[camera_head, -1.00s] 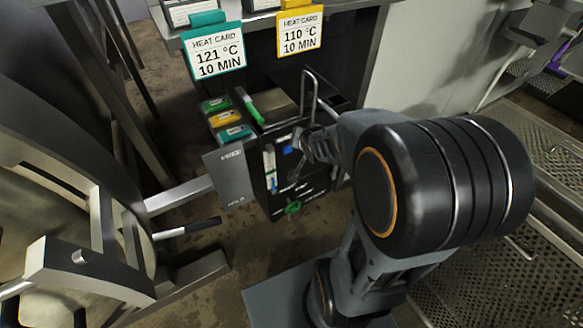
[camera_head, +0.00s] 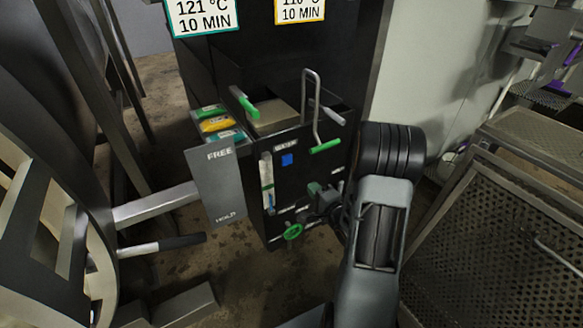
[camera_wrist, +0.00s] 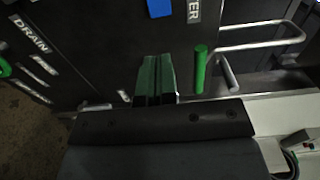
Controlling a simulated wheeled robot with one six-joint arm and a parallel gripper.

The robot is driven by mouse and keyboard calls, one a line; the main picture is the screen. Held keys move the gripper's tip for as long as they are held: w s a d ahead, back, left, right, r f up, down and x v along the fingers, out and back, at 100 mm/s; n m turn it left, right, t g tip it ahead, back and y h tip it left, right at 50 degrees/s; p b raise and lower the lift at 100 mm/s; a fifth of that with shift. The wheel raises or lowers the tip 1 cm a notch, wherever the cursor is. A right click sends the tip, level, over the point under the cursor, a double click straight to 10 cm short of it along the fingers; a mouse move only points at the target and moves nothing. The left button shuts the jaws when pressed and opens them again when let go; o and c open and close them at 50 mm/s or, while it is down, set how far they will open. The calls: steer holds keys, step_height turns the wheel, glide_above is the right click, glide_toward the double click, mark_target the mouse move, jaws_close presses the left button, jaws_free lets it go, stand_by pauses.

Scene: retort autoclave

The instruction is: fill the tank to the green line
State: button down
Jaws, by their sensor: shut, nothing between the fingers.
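The dark tank panel (camera_head: 315,172) carries a narrow upright sight gauge (camera_head: 267,172) on its left; its level and any green line are too small to read surely. A blue square (camera_head: 287,160) sits beneath the WATER label. A bent metal lever with a green grip (camera_head: 325,147) is at the panel's upper right; a green grip also shows in the wrist view (camera_wrist: 200,68). A green handwheel (camera_head: 292,231) is low on the panel. My gripper (camera_head: 318,190) is in front of the panel, below the green grip. Its fingers (camera_wrist: 156,72) are shut and empty, left of the grip and apart from it.
A grey FREE/HOLD plate (camera_head: 222,185) stands left of the panel. A black-handled bar (camera_head: 165,245) and the round vessel door are further left. Perforated metal crates (camera_head: 500,200) stand at right. Heat cards (camera_head: 203,15) hang above.

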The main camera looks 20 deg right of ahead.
mark_target(288, 160)
steer(key=w+b, duration=0.1)
steer(key=w, duration=0.3)
steer(key=w+a+b, duration=0.1)
steer(key=w, duration=0.3)
steer(key=w+b, duration=0.1)
steer(key=w, duration=0.4)
steer(key=shift+a+f, duration=0.1)
steer(key=shift+a, duration=0.2)
steer(key=shift+w, duration=0.45)
